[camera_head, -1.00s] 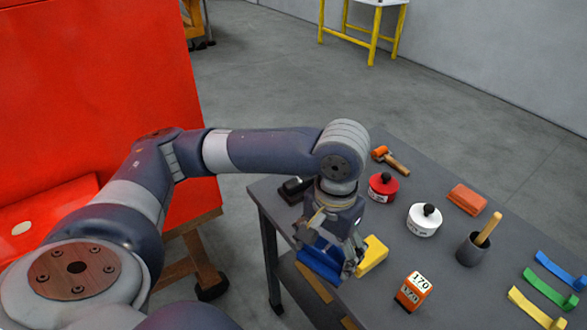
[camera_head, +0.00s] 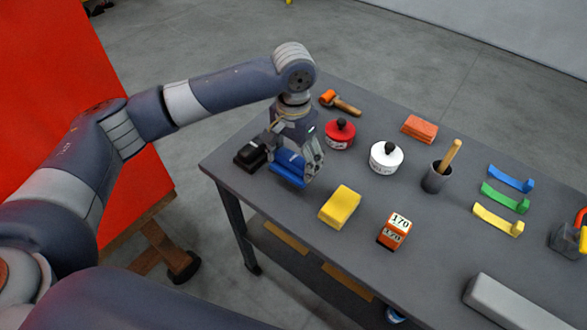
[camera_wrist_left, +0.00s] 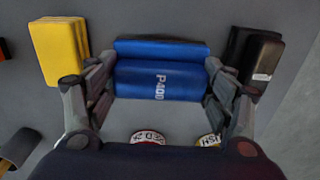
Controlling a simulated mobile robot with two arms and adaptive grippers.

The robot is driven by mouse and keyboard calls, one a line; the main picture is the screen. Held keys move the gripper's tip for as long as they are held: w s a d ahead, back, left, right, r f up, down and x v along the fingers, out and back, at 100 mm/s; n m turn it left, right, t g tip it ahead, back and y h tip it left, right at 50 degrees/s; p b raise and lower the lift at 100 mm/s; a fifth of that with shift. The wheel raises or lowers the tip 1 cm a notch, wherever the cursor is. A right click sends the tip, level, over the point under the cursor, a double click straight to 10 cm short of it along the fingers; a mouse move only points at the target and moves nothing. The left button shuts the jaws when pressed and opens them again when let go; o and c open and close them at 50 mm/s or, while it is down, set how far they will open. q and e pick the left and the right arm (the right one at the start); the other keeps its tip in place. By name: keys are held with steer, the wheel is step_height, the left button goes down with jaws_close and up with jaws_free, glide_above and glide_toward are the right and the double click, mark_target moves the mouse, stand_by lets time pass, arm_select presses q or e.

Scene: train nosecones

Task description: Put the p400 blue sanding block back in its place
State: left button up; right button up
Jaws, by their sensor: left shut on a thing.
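The blue sanding block (camera_head: 288,166) is held in my left gripper (camera_head: 296,165) at the left end of the grey table. In the left wrist view its label reads P400 (camera_wrist_left: 160,85), and the fingers close on both ends of it. A black block (camera_head: 250,154) lies close to its left in the head view, and a yellow block (camera_head: 340,207) lies to its right with a gap. The block is at or just above the table top; I cannot tell whether it touches. My right gripper is not in view.
An orange-headed tool (camera_head: 340,102) and a red-orange block (camera_head: 419,129) lie behind. A red panel (camera_head: 70,90) stands left.

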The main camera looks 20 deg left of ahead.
mark_target(294, 170)
arm_select(q)
step_height(294, 170, down, 4)
steer(key=shift+s+d+r, duration=0.1)
steer(key=shift+r, duration=0.05)
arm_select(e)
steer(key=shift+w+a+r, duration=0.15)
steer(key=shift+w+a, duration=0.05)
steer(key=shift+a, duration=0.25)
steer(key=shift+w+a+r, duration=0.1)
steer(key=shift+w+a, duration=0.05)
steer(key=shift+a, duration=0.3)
arm_select(q)
steer(key=shift+f+p, duration=0.2)
steer(key=shift+p, duration=0.1)
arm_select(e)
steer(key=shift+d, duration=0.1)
arm_select(q)
steer(key=o, duration=0.9)
steer(key=shift+o, duration=0.2)
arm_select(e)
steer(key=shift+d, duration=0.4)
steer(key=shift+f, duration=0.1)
